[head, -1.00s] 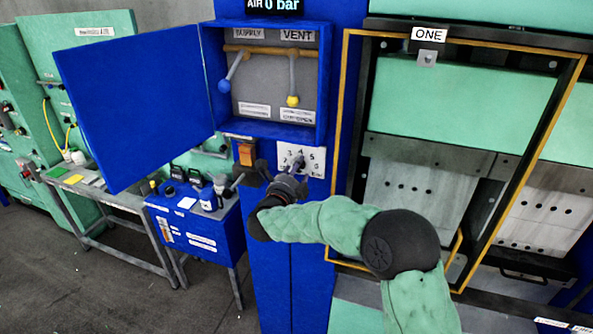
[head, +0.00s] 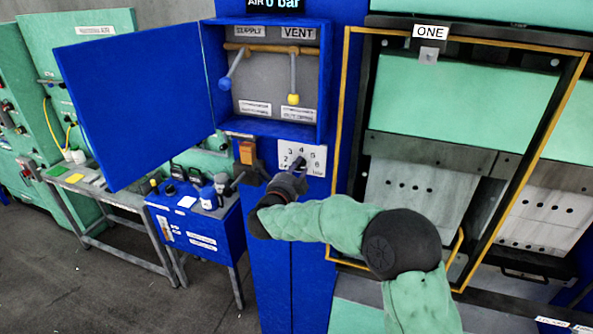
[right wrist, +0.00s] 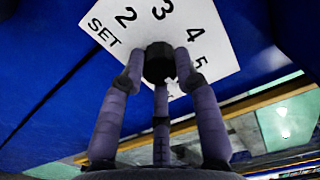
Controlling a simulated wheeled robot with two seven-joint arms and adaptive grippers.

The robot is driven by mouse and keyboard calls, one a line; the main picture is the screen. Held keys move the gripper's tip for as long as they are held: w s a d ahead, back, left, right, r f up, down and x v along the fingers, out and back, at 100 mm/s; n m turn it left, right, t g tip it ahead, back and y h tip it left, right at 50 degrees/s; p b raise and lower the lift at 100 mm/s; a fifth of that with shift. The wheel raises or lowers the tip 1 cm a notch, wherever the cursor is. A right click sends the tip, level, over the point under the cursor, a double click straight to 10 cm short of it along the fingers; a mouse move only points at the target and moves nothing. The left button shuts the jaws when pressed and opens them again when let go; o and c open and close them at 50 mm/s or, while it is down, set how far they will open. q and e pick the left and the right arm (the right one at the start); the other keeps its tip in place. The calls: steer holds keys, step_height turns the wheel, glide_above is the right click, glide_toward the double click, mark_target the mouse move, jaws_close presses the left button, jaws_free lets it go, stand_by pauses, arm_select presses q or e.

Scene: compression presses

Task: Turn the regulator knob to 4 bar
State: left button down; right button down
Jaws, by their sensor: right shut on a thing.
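The regulator knob (right wrist: 158,62) is a small black cylinder in front of a white dial plate (right wrist: 222,62). In the right wrist view the plate shows SET and the numbers 2, 3, 4 and 5. My right gripper (right wrist: 158,68) has its purple-grey fingers closed around the knob. In the head view the gripper (head: 293,180) is at the lower part of the dial plate (head: 314,152) and covers most of the knob. I cannot make out a pointer on the knob. The air display (head: 276,4) above reads 0 bar. My left gripper is not in view.
Above the dial is an open blue cabinet (head: 325,80) with a blue-tipped SUPPLY lever (head: 226,83) and a yellow-tipped VENT lever (head: 293,98). An orange switch (head: 247,152) sits left of the dial. Press ONE (head: 455,90) stands to the right, a blue cart (head: 200,235) to the left.

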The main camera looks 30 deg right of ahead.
steer(key=n, duration=0.3)
steer(key=shift+n, duration=0.4)
steer(key=n+p, duration=0.1)
steer(key=n, duration=0.2)
steer(key=shift+n, duration=0.3)
steer(key=shift+r+n+p, duration=0.15)
steer(key=shift+n+p, duration=1.85)
steer(key=shift+n, duration=2.1)
steer(key=c, duration=0.9)
jaws_free()
